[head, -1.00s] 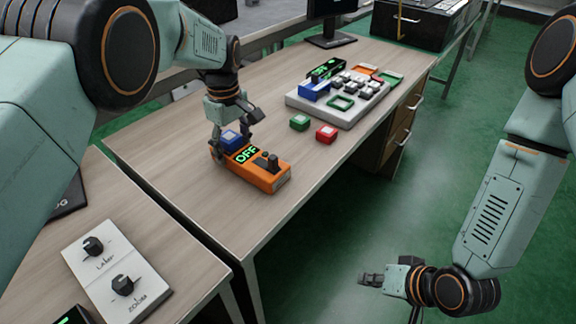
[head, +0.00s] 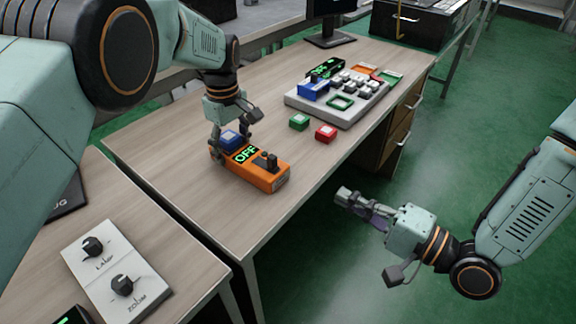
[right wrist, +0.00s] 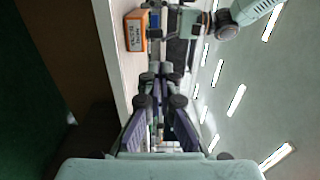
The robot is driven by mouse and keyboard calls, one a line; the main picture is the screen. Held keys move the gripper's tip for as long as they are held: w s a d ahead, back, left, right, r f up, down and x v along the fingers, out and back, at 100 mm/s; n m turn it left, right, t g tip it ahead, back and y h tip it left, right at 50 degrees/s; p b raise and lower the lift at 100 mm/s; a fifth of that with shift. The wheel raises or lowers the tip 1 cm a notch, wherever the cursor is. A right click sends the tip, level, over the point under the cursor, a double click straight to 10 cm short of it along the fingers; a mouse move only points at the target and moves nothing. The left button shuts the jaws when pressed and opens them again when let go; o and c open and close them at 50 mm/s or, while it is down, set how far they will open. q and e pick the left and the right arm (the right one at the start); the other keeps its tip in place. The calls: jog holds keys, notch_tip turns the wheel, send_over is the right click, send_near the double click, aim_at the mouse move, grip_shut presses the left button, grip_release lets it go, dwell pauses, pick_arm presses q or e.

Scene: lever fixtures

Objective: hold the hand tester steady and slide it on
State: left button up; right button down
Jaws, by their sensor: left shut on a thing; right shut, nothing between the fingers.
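The orange hand tester (head: 262,181) lies on the wooden desk, its small display reading OFF in green and a black slide switch (head: 267,161) on its top. My right gripper (head: 346,196) is shut and empty, in the air off the desk's right edge, apart from the tester. The tester's orange end also shows in the right wrist view (right wrist: 136,31), beyond and left of the right gripper (right wrist: 163,70).
A green key block (head: 299,122) and a red one (head: 326,133) sit behind the tester. A white keypad panel (head: 340,103) stands farther back. A panel with two knobs (head: 117,271) lies on the nearer desk. The desk is clear right of the tester.

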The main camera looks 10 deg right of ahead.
aim_at(276, 161)
jog(key=shift+x, duration=7)
jog(key=shift+x, duration=2.1)
jog(key=shift+f, duration=0.15)
jog(key=shift+d, duration=0.1)
jog(key=v, duration=1.4)
